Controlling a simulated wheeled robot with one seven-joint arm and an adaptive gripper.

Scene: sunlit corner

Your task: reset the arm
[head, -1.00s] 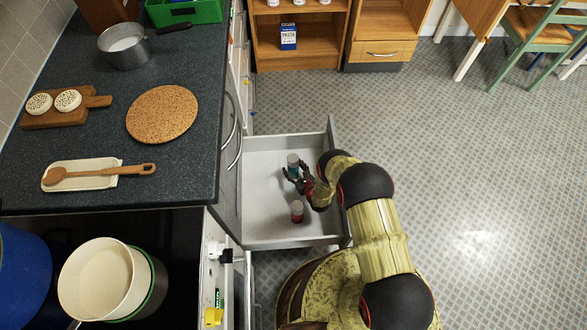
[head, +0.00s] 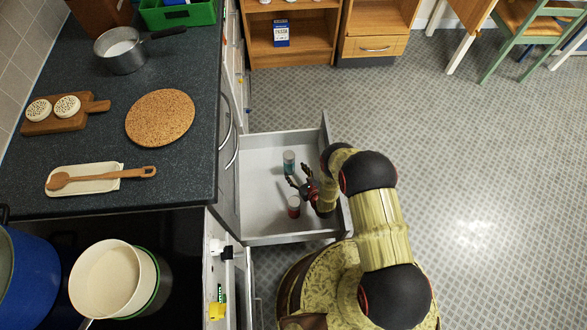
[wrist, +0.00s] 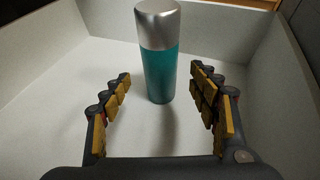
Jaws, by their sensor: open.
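My gripper (head: 301,185) is inside the open drawer (head: 262,225), with its fingers spread and nothing between them. A teal shaker with a silver cap (head: 289,161) stands upright in the drawer. In the wrist view the teal shaker (wrist: 160,60) stands ahead of the open fingers (wrist: 163,105), apart from them.
The drawer walls surround my gripper closely. The dark counter (head: 110,140) at left holds a cork mat (head: 160,118), a wooden spoon on a rest (head: 85,180) and a saucepan (head: 122,55). Pots stand on the hob in front. The floor (head: 480,180) to the right is clear.

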